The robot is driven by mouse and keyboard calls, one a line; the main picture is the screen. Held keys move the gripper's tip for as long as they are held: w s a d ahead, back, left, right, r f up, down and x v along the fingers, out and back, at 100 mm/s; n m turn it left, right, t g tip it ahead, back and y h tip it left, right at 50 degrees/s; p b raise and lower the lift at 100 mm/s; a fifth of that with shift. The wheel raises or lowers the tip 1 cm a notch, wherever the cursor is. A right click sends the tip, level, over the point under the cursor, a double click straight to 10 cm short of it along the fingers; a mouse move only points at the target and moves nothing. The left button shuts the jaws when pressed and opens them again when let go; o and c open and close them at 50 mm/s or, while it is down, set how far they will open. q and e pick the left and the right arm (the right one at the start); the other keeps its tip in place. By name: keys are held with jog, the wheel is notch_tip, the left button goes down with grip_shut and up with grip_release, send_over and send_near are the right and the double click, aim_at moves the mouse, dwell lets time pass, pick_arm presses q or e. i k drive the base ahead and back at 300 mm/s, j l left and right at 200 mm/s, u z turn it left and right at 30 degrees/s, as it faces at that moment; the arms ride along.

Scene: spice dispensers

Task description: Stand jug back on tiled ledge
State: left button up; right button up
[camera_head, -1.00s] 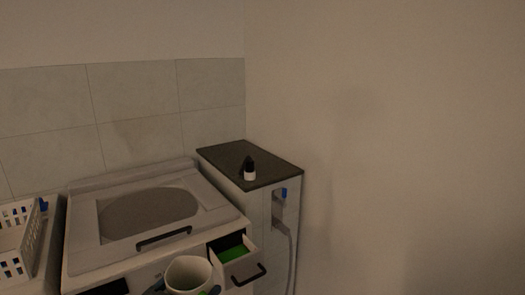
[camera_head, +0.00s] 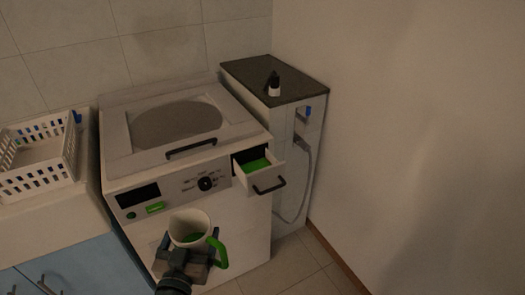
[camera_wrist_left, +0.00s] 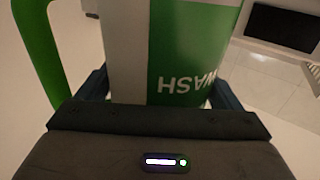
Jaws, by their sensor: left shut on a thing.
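The jug (camera_head: 178,224) is white with a green handle (camera_head: 219,251), and some green shows inside its mouth. It is held upright in front of the washing machine. My left gripper (camera_head: 190,258) is shut on its body from the near side. In the left wrist view, the jug's green and white side with the word WASH (camera_wrist_left: 195,45) fills the space between the dark blue fingers (camera_wrist_left: 160,95). A narrow cabinet with a dark speckled top (camera_head: 300,84) stands at the back right, likely the ledge. My right gripper is not in view.
A small black-and-white bottle (camera_head: 274,88) stands on the dark top. The washer's drawer (camera_head: 262,172) is pulled out, with green inside. A white basket (camera_head: 40,165) sits at left. A hose (camera_head: 306,170) hangs beside the cabinet. Floor is clear at right.

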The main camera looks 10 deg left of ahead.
aim_at(283, 78)
jog(key=z, duration=0.8)
jog(key=i+j+z, duration=0.35)
jog(key=j+z, duration=0.2)
